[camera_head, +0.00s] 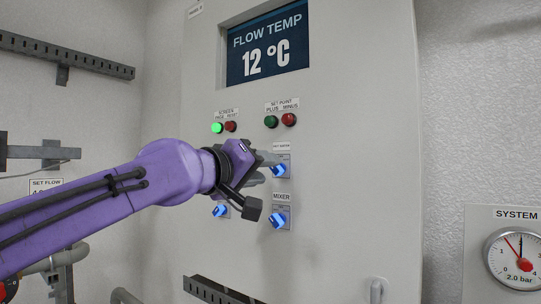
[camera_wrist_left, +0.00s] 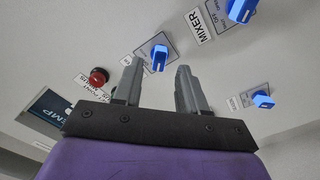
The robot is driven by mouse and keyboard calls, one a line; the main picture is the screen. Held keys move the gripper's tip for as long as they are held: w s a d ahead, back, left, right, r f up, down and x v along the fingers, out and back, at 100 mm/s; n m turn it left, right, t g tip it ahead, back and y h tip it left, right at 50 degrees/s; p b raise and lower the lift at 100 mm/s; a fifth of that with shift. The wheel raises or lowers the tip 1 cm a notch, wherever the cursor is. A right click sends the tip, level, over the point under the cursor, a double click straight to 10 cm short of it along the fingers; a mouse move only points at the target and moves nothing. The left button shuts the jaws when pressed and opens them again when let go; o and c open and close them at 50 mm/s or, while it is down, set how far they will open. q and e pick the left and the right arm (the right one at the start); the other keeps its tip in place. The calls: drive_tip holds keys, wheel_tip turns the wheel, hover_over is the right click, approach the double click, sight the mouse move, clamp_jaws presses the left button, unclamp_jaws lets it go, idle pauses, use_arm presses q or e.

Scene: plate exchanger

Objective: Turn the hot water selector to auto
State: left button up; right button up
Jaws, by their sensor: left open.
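The hot water selector (camera_head: 280,169) is a blue knob on a small grey plate on the cabinet front, under a small label that is hard to read. In the left wrist view the same knob (camera_wrist_left: 159,56) appears beyond and between my fingertips. My left gripper (camera_head: 268,167) is open and empty, its grey fingers pointing at this knob and partly covering its plate in the head view. In the left wrist view the two fingers of the gripper (camera_wrist_left: 160,68) stand apart. I cannot tell whether they touch the knob. The plate's position markings are too small to read.
The blue mixer knob (camera_head: 280,220) is just below, and another blue knob (camera_head: 220,210) is lower left. Green and red buttons (camera_head: 270,122) sit above, under the flow temperature display (camera_head: 267,45). A pressure gauge (camera_head: 520,262) is at right. A rail (camera_head: 215,290) runs below.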

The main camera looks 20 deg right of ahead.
sight(277, 169)
use_arm(q)
drive_tip(key=p+x, duration=0.1)
drive_tip(key=x, duration=0.2)
use_arm(e)
wheel_tip(277, 169, up, 2)
drive_tip(key=shift+r, duration=0.15)
use_arm(q)
drive_tip(key=shift+c, duration=0.3)
clamp_jaws()
